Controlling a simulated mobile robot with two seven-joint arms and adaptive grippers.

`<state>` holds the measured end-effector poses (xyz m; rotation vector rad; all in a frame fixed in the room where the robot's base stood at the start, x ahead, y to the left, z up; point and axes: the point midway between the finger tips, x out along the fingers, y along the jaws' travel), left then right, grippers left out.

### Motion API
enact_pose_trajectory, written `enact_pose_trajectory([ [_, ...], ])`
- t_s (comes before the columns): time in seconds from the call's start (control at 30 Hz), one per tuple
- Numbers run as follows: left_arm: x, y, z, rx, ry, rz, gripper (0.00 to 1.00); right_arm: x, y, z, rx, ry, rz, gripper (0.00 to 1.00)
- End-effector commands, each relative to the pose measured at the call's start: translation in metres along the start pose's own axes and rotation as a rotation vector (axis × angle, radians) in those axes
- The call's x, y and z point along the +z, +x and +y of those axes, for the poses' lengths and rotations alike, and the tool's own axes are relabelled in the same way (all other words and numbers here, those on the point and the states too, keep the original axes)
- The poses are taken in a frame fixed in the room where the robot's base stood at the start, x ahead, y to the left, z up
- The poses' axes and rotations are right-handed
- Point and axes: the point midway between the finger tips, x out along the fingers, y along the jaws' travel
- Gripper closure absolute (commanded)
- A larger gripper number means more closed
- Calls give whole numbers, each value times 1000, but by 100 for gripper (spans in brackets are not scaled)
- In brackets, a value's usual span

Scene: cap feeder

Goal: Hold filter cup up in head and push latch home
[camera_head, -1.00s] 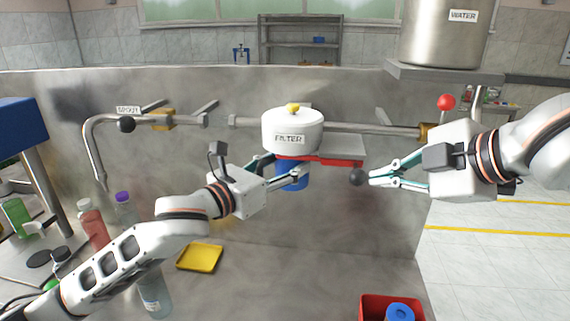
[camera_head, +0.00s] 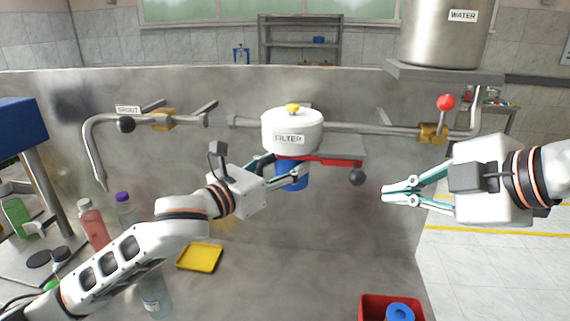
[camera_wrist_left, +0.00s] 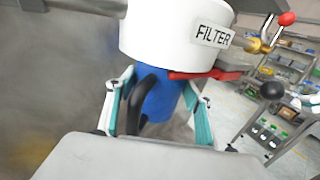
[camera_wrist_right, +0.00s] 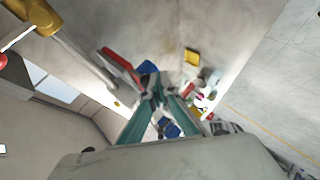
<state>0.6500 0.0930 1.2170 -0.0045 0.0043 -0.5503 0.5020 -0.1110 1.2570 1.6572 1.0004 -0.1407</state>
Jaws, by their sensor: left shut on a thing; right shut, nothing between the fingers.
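The white filter head (camera_head: 292,131), marked FILTER, hangs on the pipe in the middle of the head view. The blue filter cup (camera_head: 292,175) is up against its underside, and in the left wrist view the cup (camera_wrist_left: 163,98) shows a dark handle. My left gripper (camera_head: 300,172) is shut on the cup from the left. The red latch (camera_head: 335,161) lies along the head's underside and points right, ending in a dark ball knob (camera_head: 357,177). My right gripper (camera_head: 386,192) is shut and empty, to the right of the knob and apart from it.
A red-knobbed valve (camera_head: 445,103) sits on the pipe at right, below the water tank (camera_head: 445,40). A yellow tray (camera_head: 200,257) and a red bin (camera_head: 368,305) with a blue item lie lower down. Bottles stand at left.

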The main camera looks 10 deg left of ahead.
Motion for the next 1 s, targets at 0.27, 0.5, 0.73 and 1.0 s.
enact_pose_trajectory([
  [0.27,1,0,0,0,0,-2,73,-10,-16,-17,0,-1,1,100],
  [0.5,1,0,0,0,0,-2,73,-16,-25,-27,0,-1,0,100],
  [0.73,1,0,0,0,0,-2,73,-16,-26,-27,-1,1,0,100],
  [1.0,1,0,0,0,0,-1,29,-16,-26,-27,-1,1,0,100],
])
